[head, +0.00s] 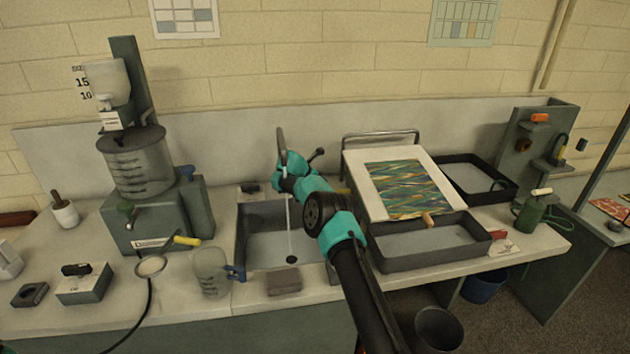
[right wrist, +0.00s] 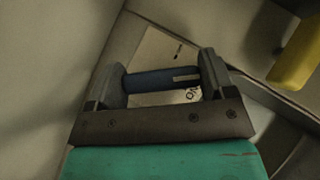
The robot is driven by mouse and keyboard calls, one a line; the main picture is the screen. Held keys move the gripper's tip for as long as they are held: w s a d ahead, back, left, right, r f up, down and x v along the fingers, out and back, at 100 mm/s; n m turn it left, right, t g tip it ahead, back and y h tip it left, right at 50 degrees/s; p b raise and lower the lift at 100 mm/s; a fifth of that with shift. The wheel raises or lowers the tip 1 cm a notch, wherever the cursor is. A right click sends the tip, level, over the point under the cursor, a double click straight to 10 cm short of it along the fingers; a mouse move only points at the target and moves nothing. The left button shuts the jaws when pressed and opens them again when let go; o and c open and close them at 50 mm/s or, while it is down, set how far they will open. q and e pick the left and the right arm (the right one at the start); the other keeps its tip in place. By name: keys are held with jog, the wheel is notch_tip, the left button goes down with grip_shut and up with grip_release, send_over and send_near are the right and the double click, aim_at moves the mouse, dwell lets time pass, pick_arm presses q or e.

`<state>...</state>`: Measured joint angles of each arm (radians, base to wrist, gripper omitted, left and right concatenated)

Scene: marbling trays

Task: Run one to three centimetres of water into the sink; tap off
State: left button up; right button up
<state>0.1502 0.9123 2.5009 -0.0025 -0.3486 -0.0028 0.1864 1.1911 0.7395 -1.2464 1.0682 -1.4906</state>
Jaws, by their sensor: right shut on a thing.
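The sink (head: 240,225) is set in the counter, with a pale floor and a dark round drain spot (head: 291,259). A thin pale stream (head: 289,215) runs straight down from the tap (head: 281,145) towards that spot. I cannot tell how deep any water is. My right arm reaches over the sink's right side to the tap and hides part of it. In the right wrist view my right gripper (right wrist: 163,66) is shut on a blue bar-shaped handle (right wrist: 150,79), with a pale label (right wrist: 160,48) behind it. My left gripper is not in view.
A clear jug (head: 209,272) with a blue handle and a grey block (head: 284,281) stand at the sink's front edge. A grey tray (head: 440,258) and a board with a marbled sheet (head: 385,160) are on the right. A dispenser machine (head: 150,215) stands left.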

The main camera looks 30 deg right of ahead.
jog(key=o, duration=0.9)
jog(key=shift+r, duration=0.1)
jog(key=shift+s+a+r, duration=0.15)
jog(key=shift+a+r, duration=0.3)
jog(key=s+a, duration=0.1)
jog(key=a, duration=0.2)
jog(key=s+a, duration=0.1)
jog(key=a, duration=0.3)
jog(key=s+a, duration=0.1)
jog(key=a, duration=0.3)
jog(key=shift+s+a+f, duration=0.1)
jog(key=shift+s+a, duration=0.05)
jog(key=shift+a, duration=0.05)
